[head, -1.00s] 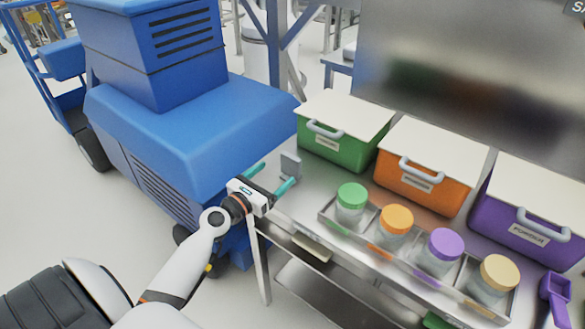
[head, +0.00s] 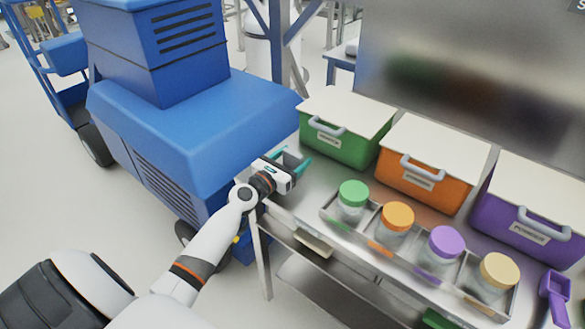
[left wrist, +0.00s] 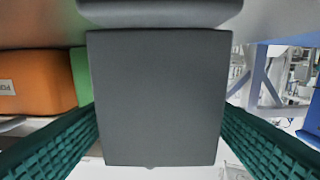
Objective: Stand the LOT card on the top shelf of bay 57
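A grey upright plate-like piece (head: 291,158) stands at the left end of the metal table; it may be the LOT card, but no lettering shows. In the left wrist view its plain grey face (left wrist: 158,100) fills the middle. My left gripper (head: 289,164) is at this piece, its teal fingers spread apart. In the left wrist view one finger lies along each side edge of the piece; I cannot tell whether they touch it. My right gripper is not in view. No shelf marked bay 57 can be made out.
The metal table (head: 312,197) carries a green bin (head: 340,145), an orange bin (head: 425,175) and a purple bin (head: 520,220), all with white lids. A tray (head: 350,231) of lidded jars stands in front, a purple scoop (head: 556,296) at right. A blue machine (head: 190,130) flanks the table's left.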

